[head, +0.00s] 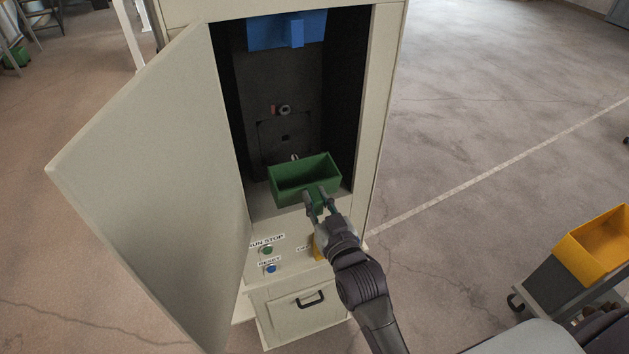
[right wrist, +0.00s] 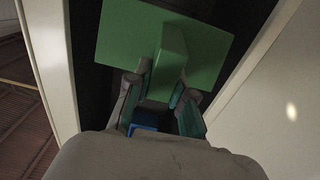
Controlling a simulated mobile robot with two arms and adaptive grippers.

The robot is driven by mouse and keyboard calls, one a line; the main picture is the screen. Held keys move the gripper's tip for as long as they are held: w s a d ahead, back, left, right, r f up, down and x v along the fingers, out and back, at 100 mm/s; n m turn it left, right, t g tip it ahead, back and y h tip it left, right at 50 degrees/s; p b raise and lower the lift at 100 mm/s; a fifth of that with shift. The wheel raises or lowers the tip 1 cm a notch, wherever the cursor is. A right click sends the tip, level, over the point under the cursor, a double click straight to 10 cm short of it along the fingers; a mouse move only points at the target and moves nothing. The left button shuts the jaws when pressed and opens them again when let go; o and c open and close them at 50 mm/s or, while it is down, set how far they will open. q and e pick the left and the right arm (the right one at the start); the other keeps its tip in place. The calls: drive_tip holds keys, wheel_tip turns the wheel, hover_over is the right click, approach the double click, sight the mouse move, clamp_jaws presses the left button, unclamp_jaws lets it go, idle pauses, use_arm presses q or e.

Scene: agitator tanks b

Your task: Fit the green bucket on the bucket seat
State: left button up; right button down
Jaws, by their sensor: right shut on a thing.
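The green bucket (head: 305,181) is an open-topped box, held roughly level at the mouth of the open cabinet. My right gripper (head: 319,203) is shut on the tab at the bucket's front. In the right wrist view the green bucket (right wrist: 120,40) fills the upper part, and its tab sits between the fingers of my right gripper (right wrist: 161,103). The bucket seat cannot be made out for certain; a dark back panel with a small round fitting (head: 284,110) shows behind and above the bucket. My left gripper is not in view.
The cabinet door (head: 150,190) stands open to the left. A blue part (head: 287,30) hangs at the top of the cabinet. Buttons (head: 267,250) and a drawer (head: 303,305) are below the opening. A yellow bin (head: 592,247) is at the right.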

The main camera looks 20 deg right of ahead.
sight(300, 166)
drive_tip(key=shift+d+r, duration=0.1)
drive_tip(key=shift+d, duration=0.15)
drive_tip(key=shift+w+a, duration=0.15)
drive_tip(key=shift+a, duration=0.1)
drive_tip(key=shift+w, duration=0.3)
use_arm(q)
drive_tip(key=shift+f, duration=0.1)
use_arm(e)
drive_tip(key=shift+w, duration=2.5)
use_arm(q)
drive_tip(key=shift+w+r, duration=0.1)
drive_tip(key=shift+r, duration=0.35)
use_arm(e)
drive_tip(key=shift+r, duration=0.1)
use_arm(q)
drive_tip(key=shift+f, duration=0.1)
use_arm(e)
drive_tip(key=shift+w, duration=0.15)
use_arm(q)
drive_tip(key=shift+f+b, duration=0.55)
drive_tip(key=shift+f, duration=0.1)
use_arm(e)
drive_tip(key=shift+w+a, duration=0.1)
drive_tip(key=shift+w, duration=2.15)
drive_tip(key=shift+w, duration=0.15)
